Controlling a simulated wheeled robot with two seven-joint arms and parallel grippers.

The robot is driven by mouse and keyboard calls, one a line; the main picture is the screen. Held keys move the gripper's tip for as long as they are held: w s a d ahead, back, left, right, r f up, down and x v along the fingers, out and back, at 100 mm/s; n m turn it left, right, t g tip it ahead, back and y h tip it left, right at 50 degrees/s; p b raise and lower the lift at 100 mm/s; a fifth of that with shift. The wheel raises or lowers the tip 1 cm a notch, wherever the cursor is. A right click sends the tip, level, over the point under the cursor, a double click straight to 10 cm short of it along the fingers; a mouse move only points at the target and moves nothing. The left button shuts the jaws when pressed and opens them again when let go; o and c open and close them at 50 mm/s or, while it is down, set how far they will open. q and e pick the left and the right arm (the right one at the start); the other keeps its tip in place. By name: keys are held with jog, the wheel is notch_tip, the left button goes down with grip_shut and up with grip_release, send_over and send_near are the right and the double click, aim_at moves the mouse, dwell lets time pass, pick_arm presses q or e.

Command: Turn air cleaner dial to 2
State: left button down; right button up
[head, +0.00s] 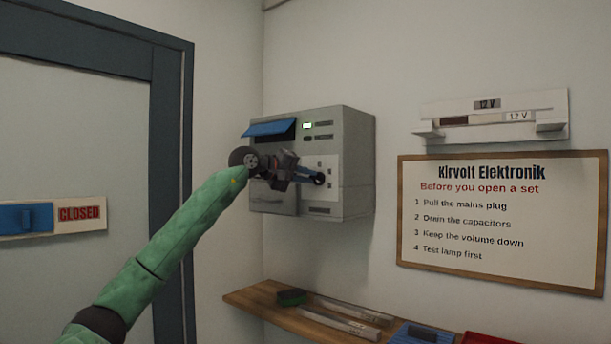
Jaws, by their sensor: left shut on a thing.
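The gripper covers part of the dial and panel, and I cannot read which number the dial points to. My right gripper is not in view.
A framed sign (500,222) and a white 12 V bracket (550,108) are on the right wall. A door with a blue CLOSED slider (80,214) is left.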

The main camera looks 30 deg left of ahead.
pick_arm(q)
jog(key=shift+r, duration=0.2)
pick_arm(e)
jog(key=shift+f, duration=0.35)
pick_arm(q)
jog(key=c, duration=1.4)
grip_release()
jog(key=shift+c, duration=0.2)
jog(key=shift+w+f, duration=0.15)
